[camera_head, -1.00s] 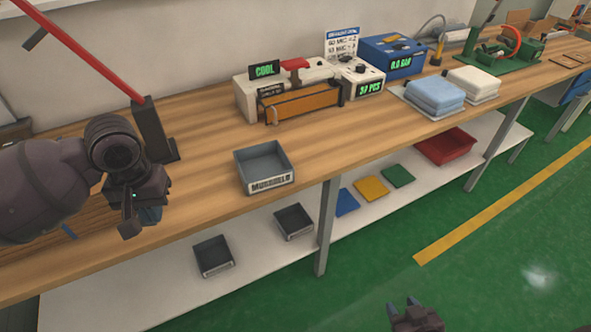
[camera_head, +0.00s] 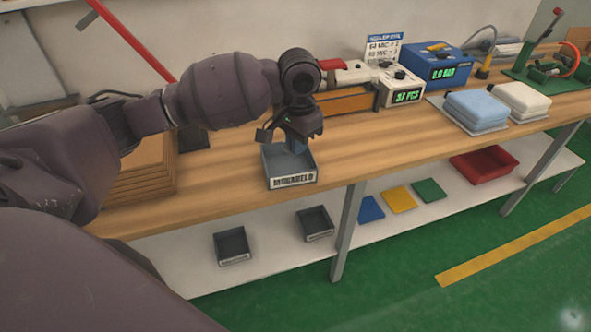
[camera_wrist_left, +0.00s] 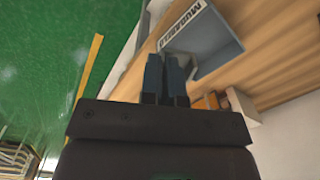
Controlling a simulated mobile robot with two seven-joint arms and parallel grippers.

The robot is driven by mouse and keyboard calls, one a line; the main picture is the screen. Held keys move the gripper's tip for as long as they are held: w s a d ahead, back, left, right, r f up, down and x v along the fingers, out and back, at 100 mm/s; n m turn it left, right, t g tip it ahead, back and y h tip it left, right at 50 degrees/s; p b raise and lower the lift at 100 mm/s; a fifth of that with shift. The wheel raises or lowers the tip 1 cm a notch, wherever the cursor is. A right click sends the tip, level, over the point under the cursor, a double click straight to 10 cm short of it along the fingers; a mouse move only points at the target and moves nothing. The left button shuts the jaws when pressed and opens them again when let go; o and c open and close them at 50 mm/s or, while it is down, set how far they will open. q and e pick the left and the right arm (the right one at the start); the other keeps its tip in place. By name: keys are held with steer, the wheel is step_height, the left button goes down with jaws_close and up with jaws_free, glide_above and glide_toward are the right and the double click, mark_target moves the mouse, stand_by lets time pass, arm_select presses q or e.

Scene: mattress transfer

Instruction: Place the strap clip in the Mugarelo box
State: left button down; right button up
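The Mugarelo box (camera_head: 291,181) is a small grey open tray with a white name label, on the wooden bench. It also shows in the left wrist view (camera_wrist_left: 205,42), beyond my fingers. My left gripper (camera_head: 297,146) points down over the back part of this box in the head view. In the left wrist view its two dark blue-grey fingers (camera_wrist_left: 165,78) are close together with a narrow gap. I cannot make out a strap clip between them or in the box; the gripper and arm hide part of the box. My right gripper is out of view.
An orange-fronted machine (camera_head: 350,101) and a counter box (camera_head: 401,91) stand behind. Light blue folded pads (camera_head: 476,109) lie to the right. Two dark trays (camera_head: 232,245) sit on the lower shelf. The bench is clear right of the box.

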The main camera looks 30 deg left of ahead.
arm_select(q)
steer(key=w+a+r+m+b, duration=0.1)
steer(key=w+a+r+m, duration=0.15)
steer(key=a, duration=0.25)
steer(key=w+a+r+m, duration=0.1)
steer(key=w+a+m, duration=0.15)
steer(key=a, duration=0.25)
steer(key=b, duration=0.3)
glide_toward(275, 166)
steer(key=s+d, duration=0.1)
steer(key=s, duration=0.1)
steer(key=shift+s+d+f, duration=0.25)
steer(key=shift+s+d, duration=0.15)
steer(key=shift+f, duration=0.55)
step_height(275, 166, down, 5)
steer(key=shift+f+b, duration=0.15)
steer(key=shift+b, duration=0.4)
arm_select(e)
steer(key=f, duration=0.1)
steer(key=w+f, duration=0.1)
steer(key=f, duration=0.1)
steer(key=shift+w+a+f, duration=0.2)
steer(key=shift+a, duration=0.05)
